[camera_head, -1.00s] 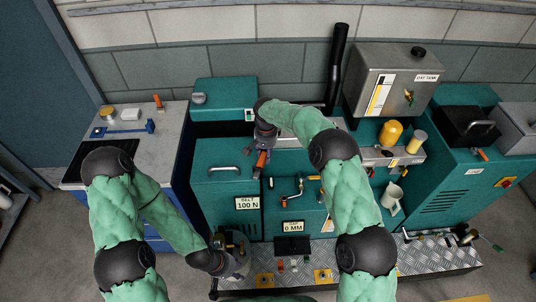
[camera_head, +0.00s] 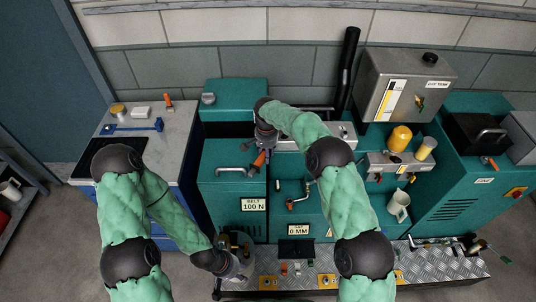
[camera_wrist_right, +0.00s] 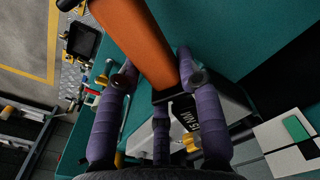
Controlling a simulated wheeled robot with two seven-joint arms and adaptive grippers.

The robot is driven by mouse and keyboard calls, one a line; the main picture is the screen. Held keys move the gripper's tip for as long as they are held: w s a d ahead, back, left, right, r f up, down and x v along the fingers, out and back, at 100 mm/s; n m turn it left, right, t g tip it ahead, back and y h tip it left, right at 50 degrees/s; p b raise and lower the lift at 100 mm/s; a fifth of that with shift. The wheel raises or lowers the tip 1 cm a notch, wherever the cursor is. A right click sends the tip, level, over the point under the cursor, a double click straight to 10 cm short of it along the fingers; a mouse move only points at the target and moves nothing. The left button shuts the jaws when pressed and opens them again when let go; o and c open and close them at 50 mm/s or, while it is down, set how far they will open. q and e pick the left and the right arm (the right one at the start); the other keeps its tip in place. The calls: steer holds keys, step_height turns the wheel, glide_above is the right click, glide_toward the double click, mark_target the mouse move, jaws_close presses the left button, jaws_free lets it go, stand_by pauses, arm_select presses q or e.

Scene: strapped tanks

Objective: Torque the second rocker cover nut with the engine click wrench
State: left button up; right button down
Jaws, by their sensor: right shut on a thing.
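The click wrench (camera_head: 260,159) has an orange handle, and my right gripper (camera_head: 264,140) is shut on it, over the engine's green housing. In the right wrist view the orange handle (camera_wrist_right: 146,42) runs between my purple fingers, with a black part marked 15 NM below it. A pale metal cover (camera_head: 343,130), seemingly the rocker cover, lies right of the gripper, partly hidden by my right arm. Its nuts and the wrench's working end are not clear. My left gripper (camera_head: 237,262) is low at the front edge of the engine stand; its fingers are unclear.
A workbench (camera_head: 176,128) stands at the left with a blue tool on it. A steel day tank (camera_head: 403,85) stands at the back right, beside a black upright pipe (camera_head: 346,75).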

steer(key=shift+r, duration=0.1)
steer(key=shift+w+a+m, duration=0.4)
steer(key=shift+a+m, duration=0.1)
steer(key=shift+a, duration=0.1)
steer(key=shift+w+a+m, duration=0.4)
steer(key=shift+a+m, duration=0.1)
steer(key=shift+a, duration=0.1)
steer(key=shift+w+a+m+p, duration=0.3)
steer(key=shift+w+a, duration=0.1)
steer(key=shift+r+p, duration=1.45)
steer(key=shift+r, duration=1.05)
